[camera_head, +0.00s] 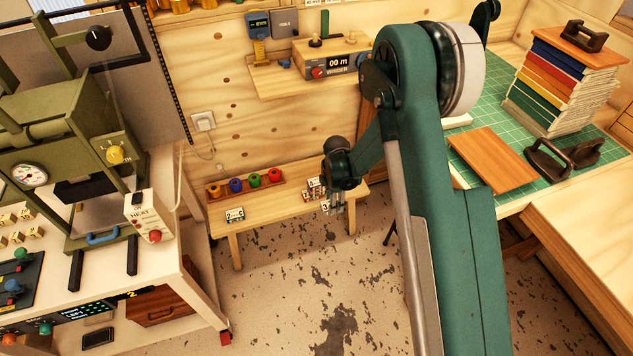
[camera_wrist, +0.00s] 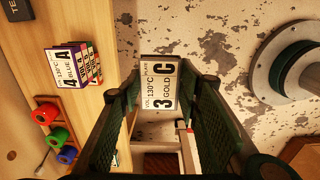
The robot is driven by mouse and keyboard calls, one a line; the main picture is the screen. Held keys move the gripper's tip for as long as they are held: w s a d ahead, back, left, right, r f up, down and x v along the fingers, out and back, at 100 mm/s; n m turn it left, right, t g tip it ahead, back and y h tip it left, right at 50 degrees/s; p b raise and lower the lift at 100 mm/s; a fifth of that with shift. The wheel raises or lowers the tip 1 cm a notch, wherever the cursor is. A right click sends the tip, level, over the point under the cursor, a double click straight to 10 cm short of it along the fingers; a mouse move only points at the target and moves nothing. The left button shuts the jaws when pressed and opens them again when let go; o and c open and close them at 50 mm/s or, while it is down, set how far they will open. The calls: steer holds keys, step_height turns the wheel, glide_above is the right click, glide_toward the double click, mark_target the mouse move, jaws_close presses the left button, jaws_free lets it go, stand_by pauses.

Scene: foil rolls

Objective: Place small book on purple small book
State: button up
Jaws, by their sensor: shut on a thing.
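My gripper (camera_head: 338,192) is shut on a small book (camera_wrist: 160,85) with a white label reading "GOLD", "3" and "C". In the wrist view my gripper (camera_wrist: 158,98) has one finger on each side of it. The held book also shows below the gripper in the head view (camera_head: 328,208). A small book with purple edges (camera_wrist: 70,66), labelled "BLUE", "4" and "A", is on the wooden bench in the wrist view, left of and apart from the held book. More spines show beside it. This group (camera_head: 314,187) is just left of the gripper in the head view, partly overlapped by it.
Another small book (camera_head: 235,214) lies on the low bench (camera_head: 275,208) at the left. A rack of coloured rolls (camera_head: 246,183) stands along the bench's back. A green machine (camera_head: 60,140) is further left. Stacked large books (camera_head: 565,80) stand on the right-hand table. Bare floor lies in front.

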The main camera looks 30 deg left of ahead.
steer(key=shift+d, duration=0.1)
stand_by(0.3)
steer(key=b, duration=0.2)
glide_above(318, 182)
steer(key=shift+s+d, duration=0.15)
steer(key=shift+d, duration=0.1)
steer(key=shift+a, duration=0.1)
steer(key=shift+w+a, duration=0.2)
steer(key=shift+w, duration=0.05)
steer(key=shift+w+f+b, duration=0.1)
steer(key=shift+f+b, duration=0.25)
steer(key=shift+b, duration=0.05)
steer(key=shift+f+b, duration=0.4)
steer(key=shift+f, duration=1)
steer(key=shift+f, duration=0.15)
steer(key=o, duration=0.9)
steer(key=shift+r, duration=0.2)
